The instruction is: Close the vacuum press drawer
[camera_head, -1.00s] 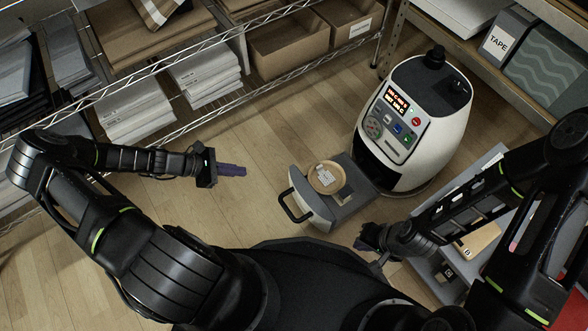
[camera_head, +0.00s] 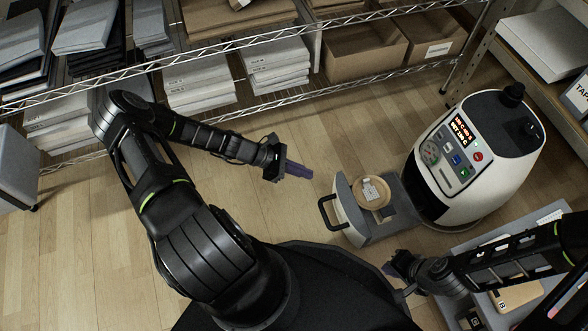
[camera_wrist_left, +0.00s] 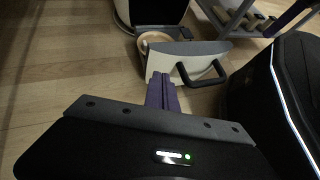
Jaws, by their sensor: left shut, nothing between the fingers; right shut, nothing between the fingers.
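The vacuum press (camera_head: 472,165) is a white and black machine with a lit control panel, at the right of the head view. Its drawer (camera_head: 408,215) is pulled out to the left, with a black handle (camera_head: 327,212) on its front. A round tan piece with a small pale printed patch (camera_head: 370,192) lies on the drawer. My left gripper (camera_head: 300,170) is shut and empty, a little left of and above the drawer front. In the left wrist view its purple fingers (camera_wrist_left: 162,92) point towards the drawer front (camera_wrist_left: 190,62). My right gripper (camera_head: 392,268) is shut and empty, below the drawer.
A wire shelf with boxes (camera_head: 365,45) and stacked packets (camera_head: 275,65) runs along the back. A grey cart (camera_head: 545,275) with small items stands at the lower right. The wood floor (camera_head: 265,215) left of the drawer is clear.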

